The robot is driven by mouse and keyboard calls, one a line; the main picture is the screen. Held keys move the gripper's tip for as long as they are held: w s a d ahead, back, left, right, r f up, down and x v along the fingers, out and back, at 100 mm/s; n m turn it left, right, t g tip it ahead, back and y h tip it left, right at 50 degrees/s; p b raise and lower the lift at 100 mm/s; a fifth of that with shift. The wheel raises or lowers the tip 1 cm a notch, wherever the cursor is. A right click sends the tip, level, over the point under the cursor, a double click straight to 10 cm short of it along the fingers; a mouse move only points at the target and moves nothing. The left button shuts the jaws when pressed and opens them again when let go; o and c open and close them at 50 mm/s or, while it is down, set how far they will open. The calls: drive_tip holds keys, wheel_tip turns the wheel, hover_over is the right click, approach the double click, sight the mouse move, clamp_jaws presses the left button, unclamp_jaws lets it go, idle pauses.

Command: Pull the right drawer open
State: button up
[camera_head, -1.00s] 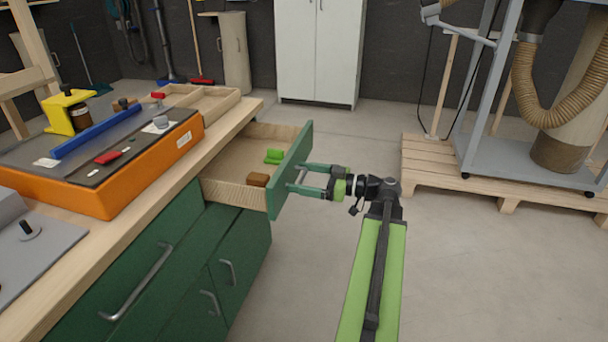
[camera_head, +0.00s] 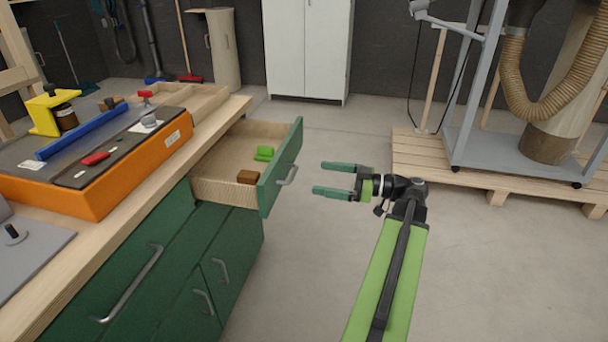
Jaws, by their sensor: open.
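The right drawer (camera_head: 279,172) of the green workbench is pulled out, with its green front standing clear of the cabinet. Its metal handle (camera_head: 288,175) is on the outer face. Inside the drawer lie a bright green object (camera_head: 264,153) and a brown block (camera_head: 248,177). My gripper (camera_head: 317,178) is open and empty to the right of the handle, with a visible gap between fingertips and handle. The fingers point left toward the drawer front.
The workbench top (camera_head: 150,200) carries an orange machine (camera_head: 110,195) and a wooden tray (camera_head: 190,103). Below are a closed left drawer with a handle (camera_head: 135,284) and cabinet doors. A wooden pallet (camera_head: 470,172) stands at right. The concrete floor around my arm is clear.

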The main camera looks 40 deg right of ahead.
drive_tip(key=v, duration=0.7)
drive_tip(key=shift+s+d, duration=0.2)
drive_tip(key=shift+s, duration=0.15)
